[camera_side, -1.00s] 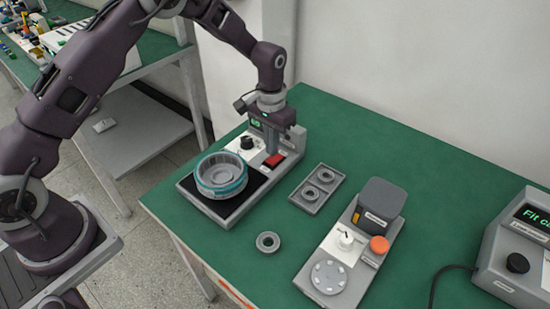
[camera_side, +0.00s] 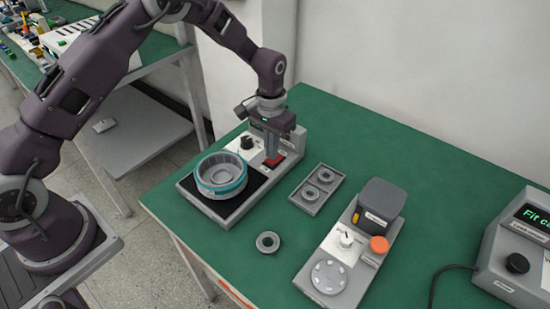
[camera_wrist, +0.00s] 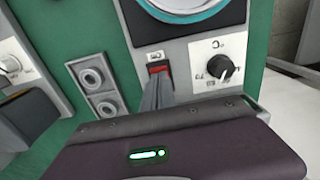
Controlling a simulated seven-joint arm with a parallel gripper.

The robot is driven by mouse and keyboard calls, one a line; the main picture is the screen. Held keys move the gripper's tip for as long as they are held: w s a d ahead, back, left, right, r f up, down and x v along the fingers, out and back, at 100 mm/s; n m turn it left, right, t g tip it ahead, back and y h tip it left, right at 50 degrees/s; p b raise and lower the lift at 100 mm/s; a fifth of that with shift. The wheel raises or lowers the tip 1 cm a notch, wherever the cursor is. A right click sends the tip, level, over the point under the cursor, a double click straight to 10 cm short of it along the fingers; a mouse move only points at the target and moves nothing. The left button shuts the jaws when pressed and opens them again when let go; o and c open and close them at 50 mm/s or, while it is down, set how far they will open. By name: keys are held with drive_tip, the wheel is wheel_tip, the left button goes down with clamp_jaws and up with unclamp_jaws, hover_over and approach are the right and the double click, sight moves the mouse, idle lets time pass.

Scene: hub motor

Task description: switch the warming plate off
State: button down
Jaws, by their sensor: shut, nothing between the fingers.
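The warming plate (camera_side: 254,198) is a grey unit with a black heating surface at the left of the green table. A metal ring-shaped housing with a teal band (camera_side: 221,175) stands on that surface. The red switch (camera_side: 275,159) is at the back right of the unit, beside a black knob (camera_side: 246,143). My gripper (camera_side: 271,156) is shut and empty, pointing down with its fingertips at the red switch. In the wrist view the shut fingers (camera_wrist: 157,90) cover part of the red switch (camera_wrist: 158,69). Whether the tips touch or press it cannot be told.
A grey tray with two rings (camera_side: 316,189) lies right of the plate, and a loose bearing ring (camera_side: 267,242) in front. The back right table is clear.

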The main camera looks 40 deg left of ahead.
drive_tip(key=shift+f, duration=0.65)
drive_tip(key=shift+r, duration=3.55)
drive_tip(key=s+a+r+t, duration=0.1)
drive_tip(key=s+r+t, duration=0.1)
drive_tip(key=s+r, duration=0.65)
drive_tip(key=s+a+r+t, duration=0.1)
drive_tip(key=s+r, duration=0.5)
drive_tip(key=r, duration=0.6)
drive_tip(key=s+r+t, duration=0.1)
drive_tip(key=s+t, duration=0.1)
drive_tip(key=s, duration=1.6)
drive_tip(key=shift+a+t, duration=0.3)
drive_tip(key=shift+a, duration=0.15)
